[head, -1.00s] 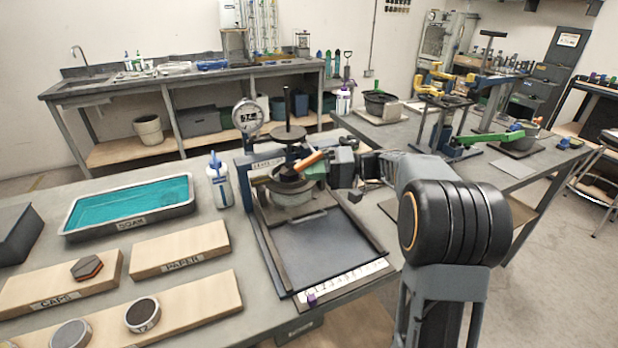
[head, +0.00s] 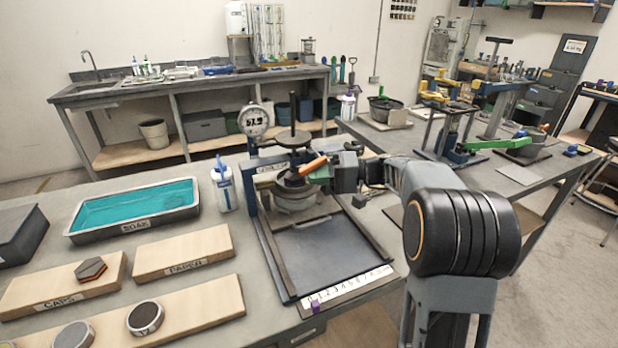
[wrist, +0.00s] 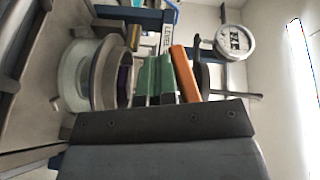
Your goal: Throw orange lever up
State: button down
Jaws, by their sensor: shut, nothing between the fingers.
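The orange lever (head: 312,165) sticks out to the right from the press (head: 296,190) and tilts up toward its free end. It also shows as an orange bar in the wrist view (wrist: 185,75), which is turned on its side. My gripper (head: 320,176) is at the lever's right side, just below it in the head view. Its green fingers (wrist: 155,80) are together and empty, beside the lever in the wrist view. A narrow gap seems to separate them from the lever; contact is hard to tell.
A round dial gauge (head: 254,120) stands behind the press, and a white bottle (head: 224,184) stands to its left. A teal tray (head: 135,207) and wooden boards (head: 182,252) lie farther left. The dark plate (head: 330,252) in front of the press is clear.

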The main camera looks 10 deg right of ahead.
dwell(0.6)
jog(key=f+b, duration=0.1)
jog(key=f, duration=0.1)
jog(key=d+f+b, duration=0.1)
jog(key=b, duration=0.1)
jog(key=shift+w+f, duration=0.1)
jog(key=shift+f, duration=0.3)
jog(key=d, duration=0.3)
jog(key=s+d+f, duration=0.1)
jog(key=d, duration=0.6)
jog(key=shift+s+d+f, duration=0.1)
jog(key=shift+s+f, duration=0.1)
jog(key=shift+f, duration=0.05)
jog(key=shift+s, duration=0.1)
